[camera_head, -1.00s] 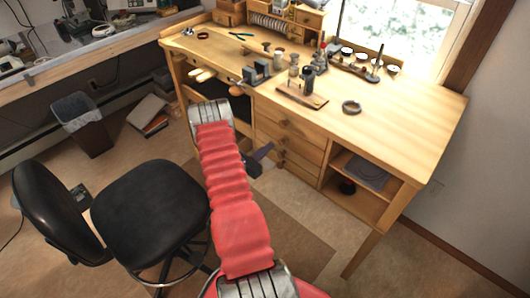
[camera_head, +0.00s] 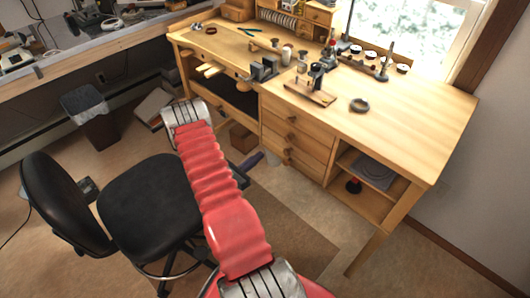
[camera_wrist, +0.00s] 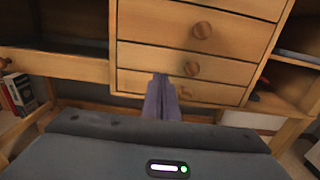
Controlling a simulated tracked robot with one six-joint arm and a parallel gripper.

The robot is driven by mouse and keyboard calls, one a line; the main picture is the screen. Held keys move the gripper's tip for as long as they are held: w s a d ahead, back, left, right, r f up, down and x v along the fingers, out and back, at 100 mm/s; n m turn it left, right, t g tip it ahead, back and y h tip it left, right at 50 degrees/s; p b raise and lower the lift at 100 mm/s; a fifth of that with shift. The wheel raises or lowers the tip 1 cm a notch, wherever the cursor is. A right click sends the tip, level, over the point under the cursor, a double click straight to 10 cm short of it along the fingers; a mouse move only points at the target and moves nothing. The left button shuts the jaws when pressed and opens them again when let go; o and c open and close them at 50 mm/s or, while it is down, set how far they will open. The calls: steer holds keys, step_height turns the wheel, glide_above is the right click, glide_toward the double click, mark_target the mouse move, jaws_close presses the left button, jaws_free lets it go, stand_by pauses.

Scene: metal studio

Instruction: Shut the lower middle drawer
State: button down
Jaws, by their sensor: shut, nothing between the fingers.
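The stack of wooden drawers with round knobs is in the right half of the head view, under the bench top. The lower middle drawer (camera_wrist: 170,65) shows its front and knob in the wrist view, and its knob also shows in the head view (camera_head: 287,152). It appears to stand out over the bottom drawer (camera_wrist: 145,85), but how far I cannot tell. My gripper (camera_wrist: 162,80) is shut and empty, its purple-grey fingers pointing at the drawer fronts, just left of the knobs. In the head view my gripper (camera_head: 260,156) is left of the drawers; contact cannot be told.
The workbench (camera_head: 430,115) carries tools and small stands. Open shelves (camera_head: 350,195) lie right of the drawers, and an open bay lies left. A black office chair (camera_head: 150,205) stands to the left of my arm. The floor before the drawers has free room.

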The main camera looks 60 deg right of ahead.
steer(key=v, duration=0.4)
steer(key=shift+a, duration=0.15)
stand_by(0.5)
